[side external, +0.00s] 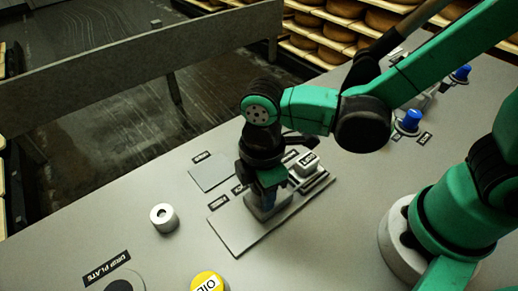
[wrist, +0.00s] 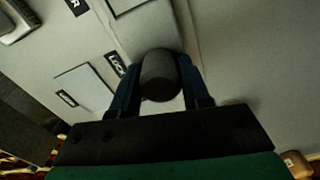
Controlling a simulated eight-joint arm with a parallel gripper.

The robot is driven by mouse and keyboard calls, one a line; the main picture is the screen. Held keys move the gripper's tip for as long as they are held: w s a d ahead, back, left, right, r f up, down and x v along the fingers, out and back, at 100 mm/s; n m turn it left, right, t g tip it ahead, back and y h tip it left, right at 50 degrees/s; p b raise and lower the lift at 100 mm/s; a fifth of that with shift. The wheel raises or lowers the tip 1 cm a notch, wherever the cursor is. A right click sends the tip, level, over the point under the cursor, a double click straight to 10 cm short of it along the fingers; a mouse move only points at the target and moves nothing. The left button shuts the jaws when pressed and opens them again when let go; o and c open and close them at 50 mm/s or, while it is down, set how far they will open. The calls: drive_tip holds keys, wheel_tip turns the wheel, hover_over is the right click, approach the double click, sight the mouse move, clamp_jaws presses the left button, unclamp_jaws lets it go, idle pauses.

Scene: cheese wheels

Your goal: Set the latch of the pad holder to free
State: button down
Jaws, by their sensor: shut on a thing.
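The pad holder is a flat grey plate (side external: 238,232) on the table with a grey block (side external: 264,208) standing on it. My gripper (side external: 268,190) reaches down over that block in the side view and hides most of what it grips. In the wrist view a dark rounded knob (wrist: 160,78), apparently the latch handle, sits between the two dark blue fingers of my gripper, which are shut on it. A black label reading LOCK (wrist: 116,64) lies left of the knob in the wrist view. Which setting the latch is at cannot be told.
A pale labelled box (side external: 305,164) stands right of my gripper, close to it. A thin grey pad (side external: 211,172) lies behind. A round metal piece (side external: 163,218), a yellow oil cap (side external: 208,283) and a drip plate (side external: 118,285) are toward the front left. Blue knobs (side external: 410,120) stand back right.

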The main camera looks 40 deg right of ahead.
drive_tip(key=shift+a, duration=2.8)
drive_tip(key=shift+c, duration=2.1)
unclamp_jaws()
wheel_tip(320, 180, up, 6)
drive_tip(key=shift+f, duration=0.2)
drive_tip(key=shift+d, duration=0.1)
